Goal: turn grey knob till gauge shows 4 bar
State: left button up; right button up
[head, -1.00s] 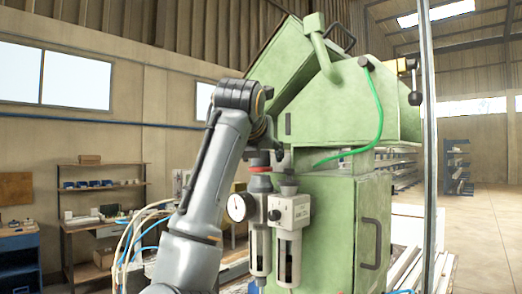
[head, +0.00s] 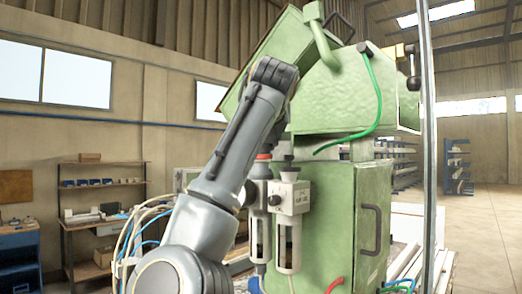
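The grey knob (head: 261,171) with a red ring at its top sits on the left one of two air units on the green machine. The pressure gauge beside it is almost fully hidden behind my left arm, so its needle cannot be read. My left arm rises from the bottom left and bends over at the top. My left gripper (head: 274,142) is mostly hidden behind the arm, just above the knob. I cannot tell whether its fingers are open or touch the knob. My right gripper is not in view.
The second air unit (head: 288,205) stands just right of the knob. The green machine (head: 335,215) fills the middle, with a green hose (head: 372,90) on its front. Pale and blue hoses (head: 140,228) hang left of my arm. A vertical metal post (head: 429,150) stands at the right.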

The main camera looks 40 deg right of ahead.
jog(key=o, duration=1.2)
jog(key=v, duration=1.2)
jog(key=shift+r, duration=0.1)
